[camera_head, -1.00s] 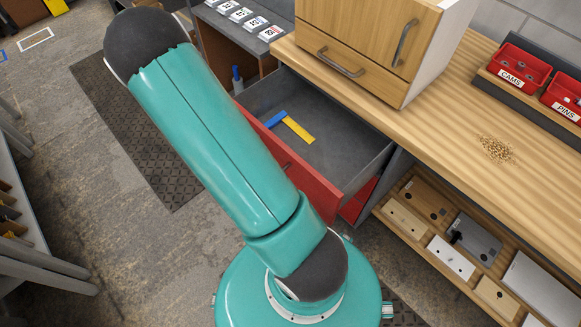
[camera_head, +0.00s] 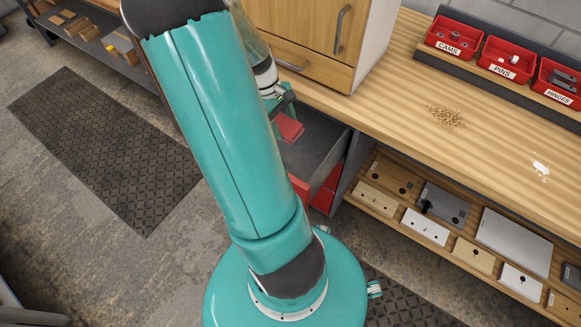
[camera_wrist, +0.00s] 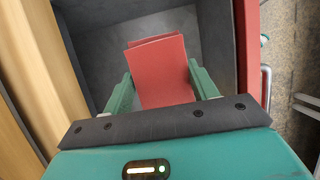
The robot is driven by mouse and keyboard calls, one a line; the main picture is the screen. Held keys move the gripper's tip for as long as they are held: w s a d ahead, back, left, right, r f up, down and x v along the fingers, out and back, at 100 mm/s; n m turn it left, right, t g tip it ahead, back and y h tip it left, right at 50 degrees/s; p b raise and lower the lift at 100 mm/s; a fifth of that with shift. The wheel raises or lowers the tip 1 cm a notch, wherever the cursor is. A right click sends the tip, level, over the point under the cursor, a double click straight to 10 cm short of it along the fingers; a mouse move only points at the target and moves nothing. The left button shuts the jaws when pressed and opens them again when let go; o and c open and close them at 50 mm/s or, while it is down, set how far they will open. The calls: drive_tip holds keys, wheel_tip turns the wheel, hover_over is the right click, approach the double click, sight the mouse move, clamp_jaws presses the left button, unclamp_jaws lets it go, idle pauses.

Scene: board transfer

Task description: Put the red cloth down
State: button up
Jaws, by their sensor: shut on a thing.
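The red cloth (camera_wrist: 158,62) is between the two green fingers of my gripper (camera_wrist: 161,88) in the wrist view. It looks folded, and its far part sticks out beyond the fingertips. In the head view the red cloth (camera_head: 290,128) shows below my gripper (camera_head: 281,108), over the open grey drawer (camera_head: 322,146). The drawer's grey inside also lies behind the cloth in the wrist view (camera_wrist: 98,48). I cannot tell whether the cloth touches the drawer floor. My forearm hides much of the drawer in the head view.
A wooden cabinet (camera_head: 312,35) stands on the wooden worktop (camera_head: 400,110) beside the drawer. Red bins (camera_head: 508,60) stand at the back, and a pile of small bits (camera_head: 446,116) lies on the top. A lower shelf (camera_head: 385,218) holds plates. A dark mat (camera_head: 105,150) lies on the floor.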

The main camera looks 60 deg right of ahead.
hover_over(291, 169)
drive_tip(key=f, duration=1.4)
drive_tip(key=shift+w+d+f, duration=0.2)
drive_tip(key=shift+w+f, duration=0.1)
drive_tip(key=shift+w, duration=0.05)
drive_tip(key=shift+f, duration=2.3)
drive_tip(key=shift+f, duration=0.3)
drive_tip(key=shift+a+f, duration=0.2)
drive_tip(key=shift+f, duration=0.15)
drive_tip(key=o, duration=0.9)
drive_tip(key=v, duration=1.3)
drive_tip(key=shift+s+d+r, duration=0.15)
drive_tip(key=shift+d+r, duration=0.1)
